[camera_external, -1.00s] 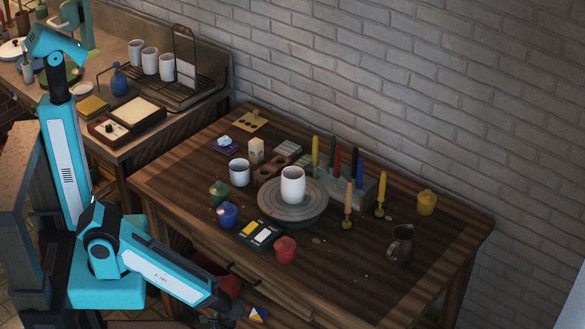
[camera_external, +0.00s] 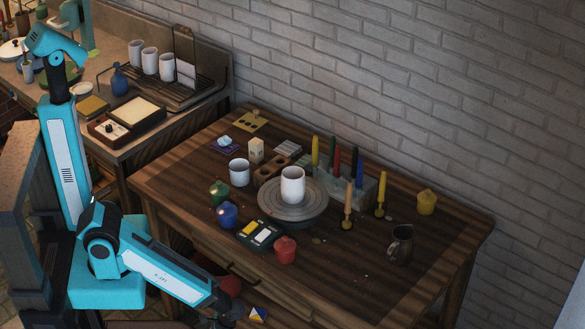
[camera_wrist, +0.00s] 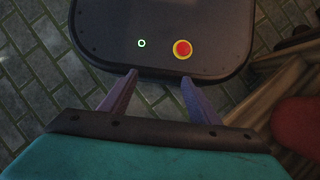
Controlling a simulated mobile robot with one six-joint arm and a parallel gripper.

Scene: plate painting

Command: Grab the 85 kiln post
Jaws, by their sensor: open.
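A short, pale upright post (camera_external: 256,150) stands toward the back left of the wooden table (camera_external: 420,285), between the grey-white cup and the brick-like holder. It looks like the kiln post, but its marking is too small to read. My gripper (camera_external: 226,311) is low in front of the table's front edge, well away from the post. In the wrist view, its two purple-grey fingers (camera_wrist: 160,80) are apart with nothing between them. The post does not show in the wrist view.
A white cup (camera_external: 293,183) stands on a round turntable (camera_external: 290,212). A dark jug (camera_external: 401,244) stands at the right. The table's front right is mostly clear. A red seat (camera_external: 222,284) is beside my gripper.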

